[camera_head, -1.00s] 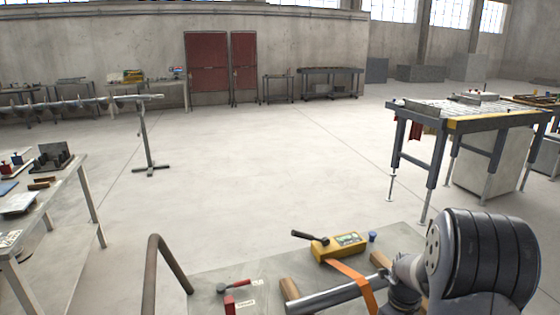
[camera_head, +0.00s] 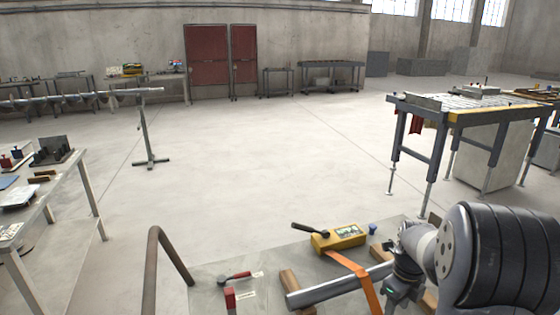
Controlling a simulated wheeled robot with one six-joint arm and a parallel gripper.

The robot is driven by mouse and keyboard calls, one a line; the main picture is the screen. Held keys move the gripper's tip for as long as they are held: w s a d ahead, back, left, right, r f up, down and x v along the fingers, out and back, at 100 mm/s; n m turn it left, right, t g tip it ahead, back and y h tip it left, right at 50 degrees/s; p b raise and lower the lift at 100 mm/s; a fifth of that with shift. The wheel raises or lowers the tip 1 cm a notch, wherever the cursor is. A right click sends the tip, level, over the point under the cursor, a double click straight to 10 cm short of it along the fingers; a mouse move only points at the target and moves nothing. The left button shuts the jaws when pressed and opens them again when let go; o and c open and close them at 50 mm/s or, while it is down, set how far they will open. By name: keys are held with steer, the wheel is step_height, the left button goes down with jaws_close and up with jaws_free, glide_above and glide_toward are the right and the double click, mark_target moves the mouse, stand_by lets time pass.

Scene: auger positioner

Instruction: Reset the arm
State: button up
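My arm shows at the bottom right in the head view, with a large dark ribbed joint (camera_head: 510,258) and a silver wrist section. A grey end part with a small green light, which looks like my gripper (camera_head: 398,288), hangs low over the deck beside a metal tube (camera_head: 335,287). Its fingers cannot be made out, so I cannot tell whether it is open or shut. The tube lies on wooden blocks (camera_head: 290,282) with an orange strap (camera_head: 362,277) across it.
A yellow box (camera_head: 338,238) and a red-handled tool (camera_head: 235,278) lie on the deck. A brown rail (camera_head: 172,258) rises at its left. A workbench (camera_head: 85,180) stands left, a stand (camera_head: 147,140) holds a long auger, and a grey table (camera_head: 440,115) stands right. The middle floor is clear.

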step_height(320, 180, up, 4)
steer(key=shift+f, duration=0.1)
step_height(320, 180, down, 11)
steer(key=shift+f+b, duration=0.1)
steer(key=shift+b, duration=0.25)
step_height(320, 180, up, 5)
steer(key=p, duration=0.3)
steer(key=shift+p, duration=0.4)
steer(key=shift+r+p, duration=1.4)
steer(key=shift+r, duration=0.65)
steer(key=shift+s+a, duration=0.1)
steer(key=shift+a, duration=0.05)
